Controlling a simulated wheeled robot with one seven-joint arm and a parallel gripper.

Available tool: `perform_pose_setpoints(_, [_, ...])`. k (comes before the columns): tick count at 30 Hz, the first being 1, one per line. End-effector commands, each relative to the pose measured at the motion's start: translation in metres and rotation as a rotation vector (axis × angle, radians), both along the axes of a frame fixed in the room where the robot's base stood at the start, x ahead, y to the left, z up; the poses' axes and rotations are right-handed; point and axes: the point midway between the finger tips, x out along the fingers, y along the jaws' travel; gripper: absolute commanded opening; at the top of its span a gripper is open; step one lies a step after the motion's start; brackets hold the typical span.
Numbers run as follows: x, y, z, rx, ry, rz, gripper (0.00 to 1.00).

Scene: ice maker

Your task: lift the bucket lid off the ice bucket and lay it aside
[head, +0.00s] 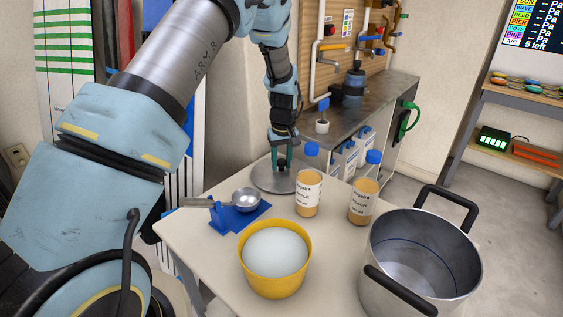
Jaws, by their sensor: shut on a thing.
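The bucket lid, a round flat grey metal disc (262,181), is at the back of the white table, apart from any container. My gripper (281,163) points down over it and is shut on its handle, which the fingers mostly hide. I cannot tell whether the lid touches the table or hangs just above it. A large steel pot (376,284) with two black handles stands open at the front right and looks empty. A yellow tub (273,287) with a smooth pale filling stands at the front middle. Which of the two is the ice bucket is not clear.
Two bottles with blue caps, one (308,194) close to the lid and one (363,202) further right, stand on the table. A metal scoop (245,200) rests on a blue holder (232,217) left of them. A workbench (350,115) stands behind the table.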

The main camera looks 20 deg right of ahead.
Motion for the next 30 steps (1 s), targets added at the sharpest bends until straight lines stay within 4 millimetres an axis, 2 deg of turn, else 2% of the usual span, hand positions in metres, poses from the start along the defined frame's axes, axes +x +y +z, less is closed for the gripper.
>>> perform_pose_setpoints(1, [0.0, 0.0, 0.0, 0.0, 0.0, 0.0, 0.44])
perform_pose_setpoints(9, [0.0, 0.0, 0.0, 0.0, 0.0, 0.0, 0.74])
perform_pose_setpoints(10, [0.0, 0.0, 0.0, 0.0, 0.0, 0.0, 0.76])
perform_pose_setpoints(20, [0.0, 0.0, 0.005, 0.0, 0.0, 0.0, 0.76])
perform_pose_setpoints(23, [-0.002, -0.001, 0.019, -0.002, -0.003, 0.0, 0.76])
perform_pose_setpoints(30, [-0.008, 0.0, 0.065, -0.002, -0.003, 0.0, 0.76])
